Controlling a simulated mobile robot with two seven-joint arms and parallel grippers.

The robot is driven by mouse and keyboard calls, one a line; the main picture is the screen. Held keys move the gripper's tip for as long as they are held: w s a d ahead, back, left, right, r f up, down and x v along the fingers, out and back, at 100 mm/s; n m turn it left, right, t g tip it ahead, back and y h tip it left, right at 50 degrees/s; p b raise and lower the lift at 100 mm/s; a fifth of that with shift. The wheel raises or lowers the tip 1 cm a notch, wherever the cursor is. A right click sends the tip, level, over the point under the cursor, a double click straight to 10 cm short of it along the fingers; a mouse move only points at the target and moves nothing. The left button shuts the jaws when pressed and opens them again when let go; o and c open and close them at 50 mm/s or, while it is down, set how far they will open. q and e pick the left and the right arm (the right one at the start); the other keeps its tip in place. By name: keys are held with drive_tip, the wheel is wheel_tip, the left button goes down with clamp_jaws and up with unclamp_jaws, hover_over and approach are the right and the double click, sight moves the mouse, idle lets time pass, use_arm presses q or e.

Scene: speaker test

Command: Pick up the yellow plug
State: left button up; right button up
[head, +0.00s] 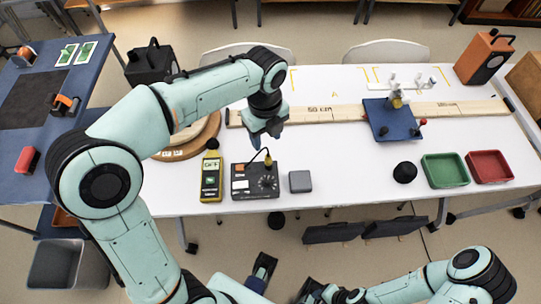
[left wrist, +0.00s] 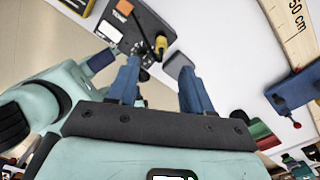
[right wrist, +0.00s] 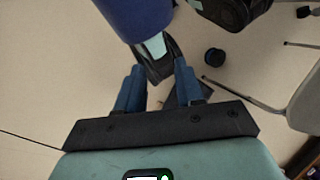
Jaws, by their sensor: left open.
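The yellow plug (head: 268,161) stands at the top of a dark box (head: 240,187) with knobs and an orange label, on the white table. A thin dark cable runs by it. In the left wrist view the plug (left wrist: 160,44) shows beyond the fingertips, between their lines. My left gripper (head: 266,139) points down above the table, just behind the plug in the head view. In the left wrist view its blue fingers (left wrist: 159,68) are apart with nothing between them. My right gripper (right wrist: 159,66) is low in front of the table, fingers apart and empty.
A yellow meter (head: 211,176) stands left of the box, a small grey block (head: 300,181) right of it. A black dome (head: 404,172), a green tray (head: 445,170) and a red tray (head: 490,166) are farther right. A wooden ruler (head: 330,113) lies behind.

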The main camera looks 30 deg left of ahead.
sight(268, 156)
use_arm(q)
drive_tip(key=f, duration=0.3)
drive_tip(key=f+b, duration=0.1)
drive_tip(key=f, duration=0.6)
drive_tip(key=shift+d+b, duration=0.25)
drive_tip(key=shift+b, duration=0.15)
clamp_jaws()
